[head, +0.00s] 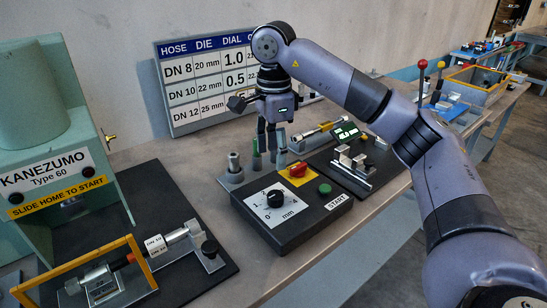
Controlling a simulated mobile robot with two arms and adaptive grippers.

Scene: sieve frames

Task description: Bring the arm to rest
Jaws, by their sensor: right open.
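My right arm (365,95) comes in from the right, arches over the bench and bends down at the wrist. My right gripper (270,145) points down above the back of the bench, in front of the hose chart. Its fingers are apart and I see nothing held between them. Small upright dies (256,162) stand just below and beside the fingers; at this size I cannot tell whether a finger touches one. My left gripper is not in view.
A control box (283,232) with dial and buttons sits in front of the gripper. The Kanezumo press (45,140) stands left, with a hose assembly (128,262) before it. The hose chart (205,85) stands behind. A fixture (352,165) lies right. The bench's front strip is clear.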

